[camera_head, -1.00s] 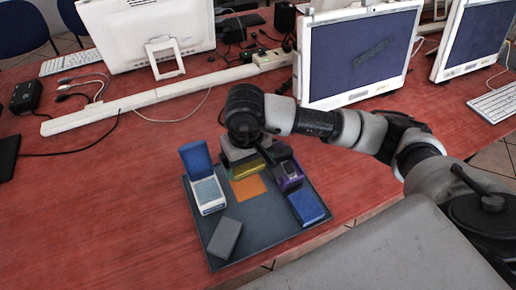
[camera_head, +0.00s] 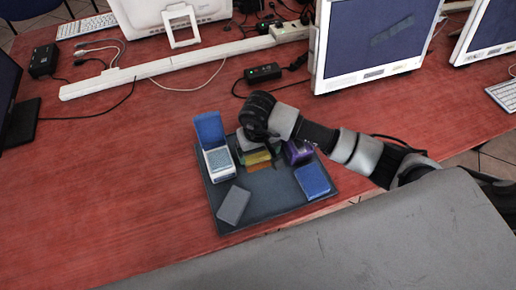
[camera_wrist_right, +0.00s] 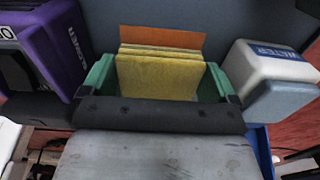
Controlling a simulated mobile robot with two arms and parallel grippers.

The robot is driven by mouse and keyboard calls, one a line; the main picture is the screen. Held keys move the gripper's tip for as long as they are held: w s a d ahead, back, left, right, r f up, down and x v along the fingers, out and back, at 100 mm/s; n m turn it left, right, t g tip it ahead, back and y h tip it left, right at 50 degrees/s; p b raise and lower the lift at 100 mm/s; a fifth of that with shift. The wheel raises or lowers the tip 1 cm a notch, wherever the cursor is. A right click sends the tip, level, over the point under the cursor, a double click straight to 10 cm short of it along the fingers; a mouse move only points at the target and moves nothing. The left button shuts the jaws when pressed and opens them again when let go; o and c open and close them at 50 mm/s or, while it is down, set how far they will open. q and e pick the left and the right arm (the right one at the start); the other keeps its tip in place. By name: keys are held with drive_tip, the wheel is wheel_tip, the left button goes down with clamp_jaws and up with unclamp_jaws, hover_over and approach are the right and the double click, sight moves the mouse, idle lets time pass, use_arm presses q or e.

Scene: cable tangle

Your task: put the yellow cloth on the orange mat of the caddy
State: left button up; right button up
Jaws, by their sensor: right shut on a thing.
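The yellow cloth (camera_head: 257,158) is a folded stack at the back of the dark grey caddy (camera_head: 268,195). The orange mat (camera_head: 261,168) shows as a narrow strip just in front of it. My right gripper (camera_head: 256,149) reaches down from behind and is shut on the cloth. In the right wrist view, the green fingers (camera_wrist_right: 155,82) flank the yellow cloth (camera_wrist_right: 157,72). The orange mat (camera_wrist_right: 160,38) shows beyond the cloth's edge. The cloth's underside is hidden, so I cannot tell whether it touches the mat. My left gripper is not in view.
A white box with a blue raised part (camera_head: 213,150) stands left of the cloth, a purple box (camera_head: 299,152) right. A blue block (camera_head: 312,181) and a grey block (camera_head: 233,205) occupy the caddy's front corners. A black adapter (camera_head: 263,72) lies behind. The red table (camera_head: 110,200) is clear at left.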

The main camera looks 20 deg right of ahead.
drive_tip(key=shift+f+b, duration=0.2)
drive_tip(key=shift+b, duration=0.1)
drive_tip(key=o, duration=0.6)
drive_tip(key=shift+c, duration=0.2)
drive_tip(key=shift+r, duration=0.15)
drive_tip(key=shift+r+p, duration=0.25)
drive_tip(key=shift+p, duration=0.1)
wheel_tip(320, 180, up, 12)
drive_tip(key=b, duration=0.1)
drive_tip(key=shift+f+b, duration=0.15)
drive_tip(key=shift+b, duration=0.15)
